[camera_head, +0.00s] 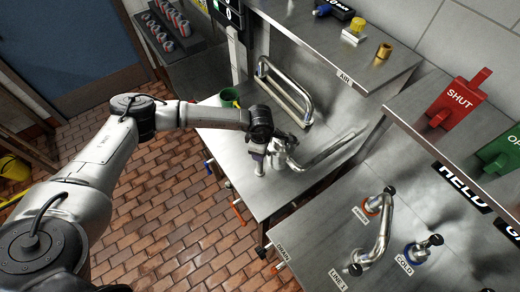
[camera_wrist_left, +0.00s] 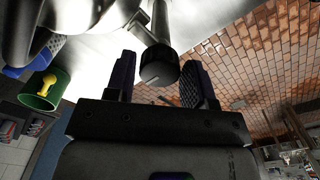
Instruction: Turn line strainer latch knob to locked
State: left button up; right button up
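The line strainer appears as a shiny metal pipe fitting (camera_head: 325,150) on the steel bench in the head view, its near end partly hidden by my left wrist. In the left wrist view a dark round knob (camera_wrist_left: 158,67) with a small pale mark sits on the end of a metal stem. My left gripper (camera_wrist_left: 160,78) is open, with one finger on each side of this knob and visible gaps between. In the head view my left gripper (camera_head: 272,150) is at the fitting's near end. The latch's lock state is not readable. My right gripper is not in view.
A green cup (camera_head: 230,97) stands behind my left wrist, and a bent metal handle (camera_head: 285,90) rises at the bench's back. To the right are a second bench with a bent pipe (camera_head: 380,230), and red SHUT (camera_head: 458,100) and green OPEN (camera_head: 502,150) blocks.

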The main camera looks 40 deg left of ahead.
pick_arm(q)
jog(key=shift+r, duration=0.5)
notch_tip(320, 180, up, 13)
jog(key=shift+f+b, duration=0.1)
jog(key=shift+b, duration=0.8)
